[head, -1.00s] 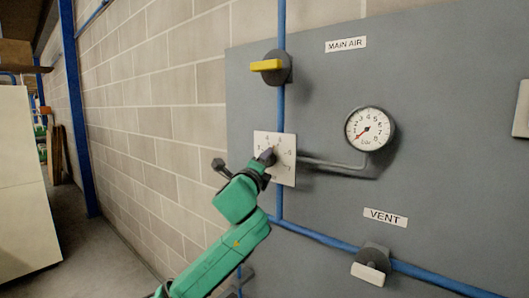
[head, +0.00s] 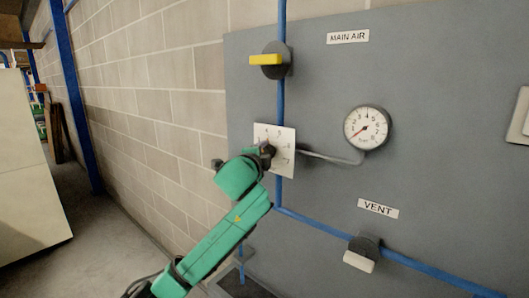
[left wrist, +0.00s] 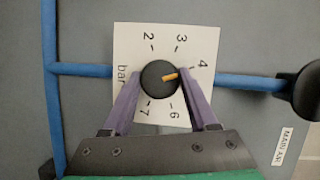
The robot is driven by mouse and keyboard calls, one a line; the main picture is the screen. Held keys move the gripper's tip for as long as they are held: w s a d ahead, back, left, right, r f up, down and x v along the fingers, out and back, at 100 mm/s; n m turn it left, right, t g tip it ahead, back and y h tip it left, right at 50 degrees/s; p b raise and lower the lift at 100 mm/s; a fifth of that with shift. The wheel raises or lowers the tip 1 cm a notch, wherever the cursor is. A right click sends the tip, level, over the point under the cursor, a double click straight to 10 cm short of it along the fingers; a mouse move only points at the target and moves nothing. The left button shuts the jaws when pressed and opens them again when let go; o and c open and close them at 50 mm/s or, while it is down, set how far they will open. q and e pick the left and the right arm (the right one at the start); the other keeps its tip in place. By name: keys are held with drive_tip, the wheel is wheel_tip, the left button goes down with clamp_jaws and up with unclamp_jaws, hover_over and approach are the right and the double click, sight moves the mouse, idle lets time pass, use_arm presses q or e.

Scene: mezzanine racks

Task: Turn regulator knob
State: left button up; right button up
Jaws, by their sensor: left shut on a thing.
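The regulator knob (left wrist: 152,80) is round and black with an orange pointer mark. In the left wrist view it sits on a white dial plate (left wrist: 136,42), and its mark points right, a little below the 4. My left gripper (left wrist: 159,84) has its purple fingers on either side of the knob, shut on it. The right finger hides part of the dial. In the head view the left gripper (head: 268,151) is at the dial plate (head: 287,137) and mostly covers the knob. My right gripper is not in view.
A pressure gauge (head: 367,128) right of the dial has its red needle toward the lower left. A yellow-handled MAIN AIR valve (head: 267,60) is above, and a white-handled VENT valve (head: 361,261) is below right. Blue pipes (head: 326,237) run across the grey panel (head: 450,130).

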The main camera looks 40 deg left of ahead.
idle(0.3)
use_arm(q)
drive_tip(key=o, duration=1.4)
drive_tip(key=shift+c, duration=0.2)
drive_tip(key=b+v, duration=0.5)
drive_tip(key=v, duration=0.9)
drive_tip(key=shift+s, duration=0.3)
